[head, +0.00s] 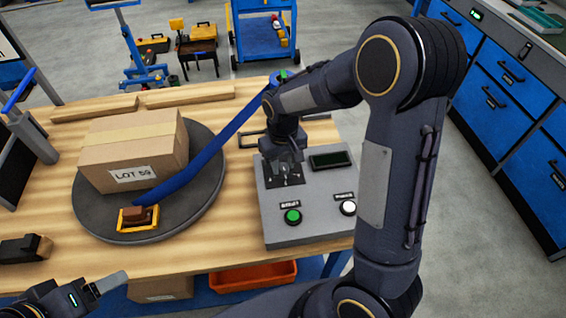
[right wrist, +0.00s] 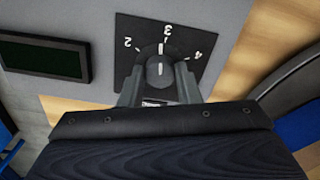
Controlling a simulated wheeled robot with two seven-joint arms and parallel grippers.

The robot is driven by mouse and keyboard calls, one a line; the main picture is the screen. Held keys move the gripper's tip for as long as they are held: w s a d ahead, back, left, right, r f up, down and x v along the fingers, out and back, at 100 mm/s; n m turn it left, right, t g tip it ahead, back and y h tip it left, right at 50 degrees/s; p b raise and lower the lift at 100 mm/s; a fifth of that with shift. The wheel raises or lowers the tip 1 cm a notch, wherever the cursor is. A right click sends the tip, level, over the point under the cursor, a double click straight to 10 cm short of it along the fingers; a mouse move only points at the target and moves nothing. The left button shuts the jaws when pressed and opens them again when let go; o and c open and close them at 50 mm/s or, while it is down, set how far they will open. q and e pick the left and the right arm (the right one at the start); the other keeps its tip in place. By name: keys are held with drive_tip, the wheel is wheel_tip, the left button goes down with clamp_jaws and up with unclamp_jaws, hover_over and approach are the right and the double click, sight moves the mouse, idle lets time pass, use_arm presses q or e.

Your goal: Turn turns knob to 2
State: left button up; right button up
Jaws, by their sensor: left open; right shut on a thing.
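The turns knob (right wrist: 160,72) is a dark round knob with a white pointer line, on a black dial plate (right wrist: 196,30) with the numbers 2, 3 and 4 showing. Its line points up at the mark by 3. 2 is to the left in the right wrist view. My right gripper (right wrist: 158,86) is shut on the knob, one finger on each side. My left gripper (head: 108,286) is open and empty at the lower left, off the table's front edge.
The panel has a green button (head: 293,216), a white button (head: 348,208) and a dark display (head: 330,160). Left of it, a cardboard box (head: 130,150) and a small yellow tray (head: 122,225) sit on a round turntable (head: 190,210). A blue strip (head: 215,145) slants between them.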

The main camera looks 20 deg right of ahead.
sight(283, 166)
drive_tip(key=n, duration=0.5)
drive_tip(key=shift+b, duration=0.4)
drive_tip(key=n, duration=0.5)
drive_tip(key=shift+n, duration=0.3)
drive_tip(key=o, duration=1)
wheel_tip(283, 166, up, 8)
drive_tip(key=shift+f, duration=0.1)
